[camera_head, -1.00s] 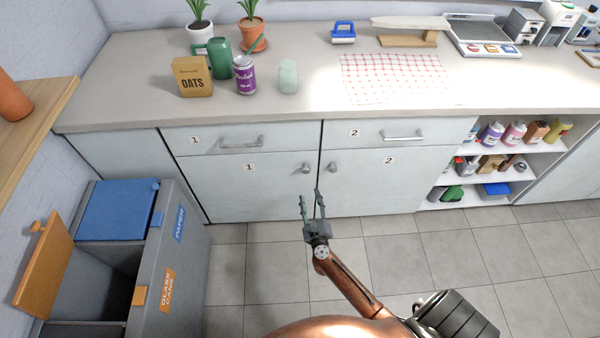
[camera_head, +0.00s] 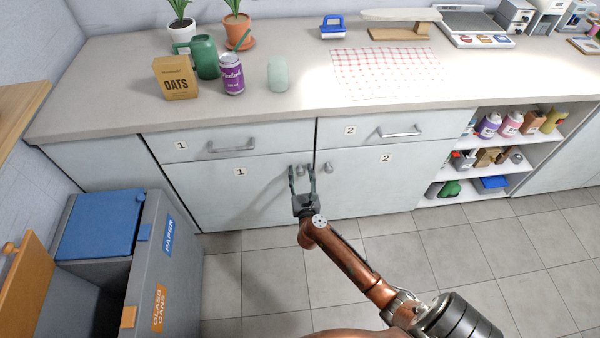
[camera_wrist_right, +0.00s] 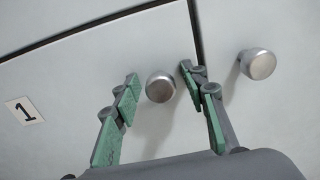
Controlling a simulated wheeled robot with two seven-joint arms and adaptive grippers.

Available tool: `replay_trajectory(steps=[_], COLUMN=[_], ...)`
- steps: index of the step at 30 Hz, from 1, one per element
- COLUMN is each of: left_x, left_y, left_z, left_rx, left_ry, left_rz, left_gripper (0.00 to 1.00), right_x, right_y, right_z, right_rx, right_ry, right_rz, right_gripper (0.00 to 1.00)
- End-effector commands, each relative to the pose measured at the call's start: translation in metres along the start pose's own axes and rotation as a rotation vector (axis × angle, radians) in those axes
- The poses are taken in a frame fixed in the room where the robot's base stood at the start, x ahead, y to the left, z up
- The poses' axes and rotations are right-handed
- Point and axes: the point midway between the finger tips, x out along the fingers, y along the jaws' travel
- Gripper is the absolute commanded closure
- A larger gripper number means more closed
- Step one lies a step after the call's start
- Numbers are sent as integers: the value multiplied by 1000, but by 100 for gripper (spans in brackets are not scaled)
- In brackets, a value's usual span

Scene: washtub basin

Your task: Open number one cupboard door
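The number one cupboard door (camera_head: 225,192) is shut below the number one drawer, with its "1" label at upper middle. Its round metal knob (camera_wrist_right: 160,87) sits near the door's top right corner. My right gripper (camera_head: 302,170) is at this knob; in the wrist view its green-padded fingers (camera_wrist_right: 158,82) are open, one on each side of the knob, with gaps between. In the head view the fingers partly cover the knob. My left gripper is not in view.
The number two door (camera_head: 365,180) is shut, its knob (camera_wrist_right: 258,64) close to the right of my right fingers. A grey recycling bin (camera_head: 185,250) stands on the floor at the left, near the number one door. Open shelves (camera_head: 470,190) are at the right. Floor tiles in front are clear.

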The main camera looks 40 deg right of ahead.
Motion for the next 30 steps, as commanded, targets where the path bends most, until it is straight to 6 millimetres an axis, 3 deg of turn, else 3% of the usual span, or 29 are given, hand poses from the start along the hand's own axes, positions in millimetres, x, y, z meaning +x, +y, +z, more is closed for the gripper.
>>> replay_trajectory(steps=[6,24,30], left_x=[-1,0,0], left_y=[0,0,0], left_z=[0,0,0], left_rx=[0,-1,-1], left_ry=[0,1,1], left_rz=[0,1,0], left_gripper=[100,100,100], right_x=[0,0,0], right_y=[0,0,0], right_z=[0,0,0], right_rx=[-1,-1,-1], right_ry=[0,0,1], right_rz=[0,0,0], right_gripper=[60,100,100])
